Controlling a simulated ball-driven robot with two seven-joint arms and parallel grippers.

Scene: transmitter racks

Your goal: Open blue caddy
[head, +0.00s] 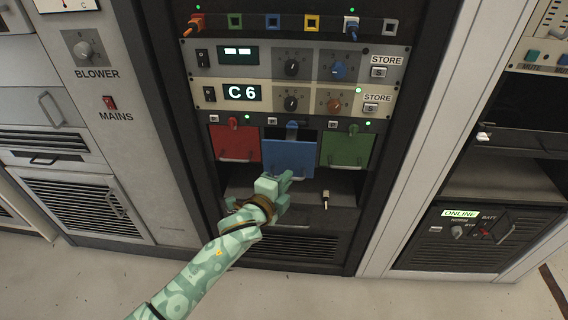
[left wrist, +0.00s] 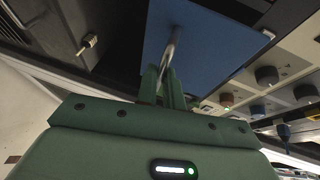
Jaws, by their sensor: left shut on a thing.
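The blue caddy (head: 288,157) is the middle one of three coloured fronts in the rack. Its front stands out from the rack, with a dark gap visible above it. My left gripper (head: 284,180) is at its lower edge, shut on the caddy's handle. In the left wrist view the fingers (left wrist: 167,88) close around the metal bar handle (left wrist: 173,45) on the blue front (left wrist: 207,42). My right gripper is not in view.
A red caddy (head: 234,143) and a green caddy (head: 345,149) flank the blue one. Below is a dark shelf with a small plug-like item (head: 326,199) on it.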

